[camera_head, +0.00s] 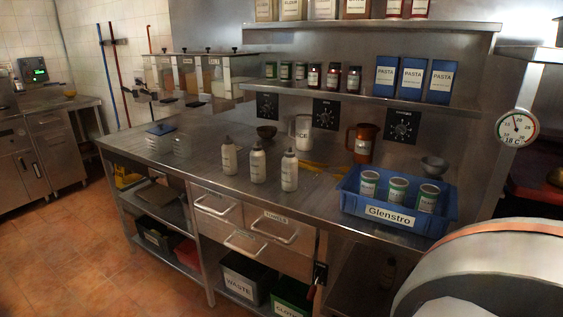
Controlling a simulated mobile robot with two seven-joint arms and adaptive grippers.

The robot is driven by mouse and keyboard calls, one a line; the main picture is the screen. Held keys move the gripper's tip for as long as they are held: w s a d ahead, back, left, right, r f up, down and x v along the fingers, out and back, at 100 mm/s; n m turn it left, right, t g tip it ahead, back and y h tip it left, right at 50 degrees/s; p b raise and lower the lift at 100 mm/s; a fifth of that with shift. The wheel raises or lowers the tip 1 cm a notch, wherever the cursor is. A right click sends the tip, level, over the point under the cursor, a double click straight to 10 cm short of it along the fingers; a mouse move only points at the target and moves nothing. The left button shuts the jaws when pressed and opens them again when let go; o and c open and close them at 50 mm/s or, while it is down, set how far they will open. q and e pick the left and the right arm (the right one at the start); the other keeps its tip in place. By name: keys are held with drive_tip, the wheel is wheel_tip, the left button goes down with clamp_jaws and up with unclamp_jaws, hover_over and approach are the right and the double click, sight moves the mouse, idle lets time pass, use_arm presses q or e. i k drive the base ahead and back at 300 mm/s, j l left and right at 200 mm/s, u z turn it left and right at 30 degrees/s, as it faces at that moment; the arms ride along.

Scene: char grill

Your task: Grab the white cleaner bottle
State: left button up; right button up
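Three white bottles with dark tops stand upright in a row on the steel counter (210,160). The left bottle (229,157), the middle bottle (257,165) and the right bottle (289,173) look alike. Their labels are too small to read, so I cannot tell which one is the cleaner. They stand apart from one another, near the counter's front edge above the drawers. Neither of my grippers is in view.
A blue Glenstro crate (362,205) holding cans stands right of the bottles. Behind are a white jug (303,138), a brown jug (362,142) and a dark bowl (266,131). A shelf (300,92) overhangs the back. The tiled floor (80,240) at left is clear.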

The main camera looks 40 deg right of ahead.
sight(258, 156)
drive_tip(key=i+l+z, duration=0.1)
drive_tip(key=i+z, duration=0.15)
drive_tip(key=z, duration=0.2)
drive_tip(key=i+z, duration=0.3)
drive_tip(key=z, duration=0.2)
drive_tip(key=i+z, duration=0.3)
drive_tip(key=z, duration=0.15)
